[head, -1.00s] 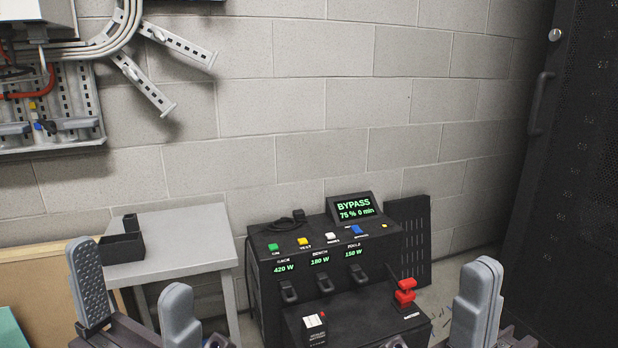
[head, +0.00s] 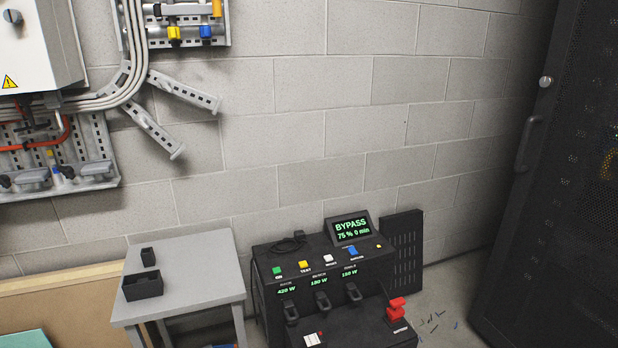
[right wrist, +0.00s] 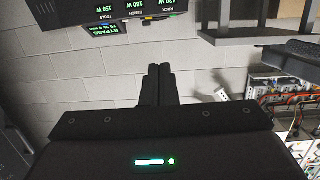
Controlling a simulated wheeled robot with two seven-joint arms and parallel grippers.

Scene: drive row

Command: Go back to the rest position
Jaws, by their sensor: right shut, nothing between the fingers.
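My right gripper (right wrist: 156,84) shows in the right wrist view, its two dark fingers lying together with nothing between them. It is clear of every surface I can see there. Neither gripper shows in the head view, and my left gripper is in no current frame. The black power unit (head: 325,262) stands low in the middle of the head view, its screen (head: 352,230) reading BYPASS, 75 %, 0 min. Part of it also shows, upside down, at the top of the right wrist view (right wrist: 128,12).
A grey table (head: 195,265) with a small black open bin (head: 142,286) stands left of the unit. A tall black cabinet (head: 560,180) fills the right side. A white wall box (head: 38,45) and cable trays hang at upper left. The block wall between is bare.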

